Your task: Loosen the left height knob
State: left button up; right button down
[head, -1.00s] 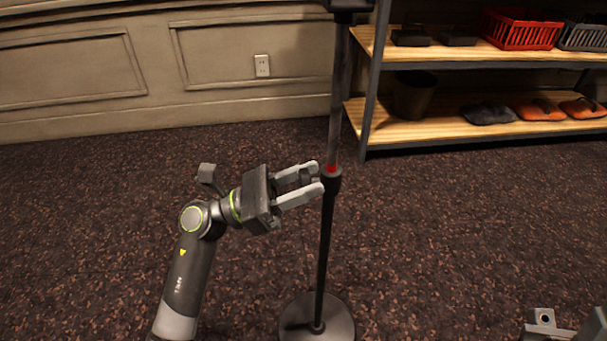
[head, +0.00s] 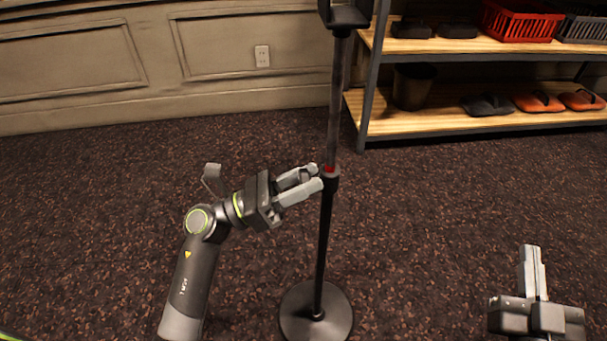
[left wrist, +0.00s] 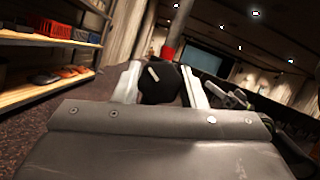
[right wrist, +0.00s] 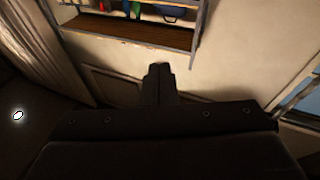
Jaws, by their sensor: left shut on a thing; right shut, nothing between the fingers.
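A black stand with a round base (head: 316,312) and a thin upright pole (head: 324,240) is in the middle of the head view. A collar with a red band (head: 330,169) sits partway up the pole. My left gripper (head: 313,179) is at this collar, coming from the left. In the left wrist view its fingers are shut on a black knob (left wrist: 160,84) with a white mark, with the red band (left wrist: 168,51) just behind. In the head view the knob is hidden by the fingers. My right gripper (head: 533,254) is shut and empty, well to the right of the stand.
A wooden shelf unit (head: 440,124) stands at the back right, with a red basket (head: 520,22), a dark bin (head: 412,88) and several shoes (head: 538,102). A black holder (head: 345,14) tops the pole. Carpet around the base is clear.

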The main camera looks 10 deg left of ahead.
pick_arm(q)
jog(key=shift+n+t+p, duration=0.3)
jog(key=shift+n+p, duration=0.35)
jog(key=shift+n, duration=0.05)
jog(key=shift+n+t+y+p, duration=0.3)
jog(key=shift+n+y+p, duration=0.2)
jog(key=shift+n+p, duration=0.15)
pick_arm(e)
jog(key=s+f+g, duration=0.2)
jog(key=f+g, duration=0.2)
jog(key=f, duration=0.2)
jog(key=s+a+f+g+y, duration=0.1)
jog(key=s+f+g, duration=0.2)
jog(key=f, duration=0.3)
jog(key=s+a+f+m+g+y, duration=0.1)
jog(key=s+f+g, duration=0.2)
jog(key=f+g, duration=0.2)
jog(key=shift+f+g, duration=0.3)
jog(key=shift+f, duration=0.25)
pick_arm(q)
jog(key=o, duration=1)
jog(key=shift+a, duration=0.1)
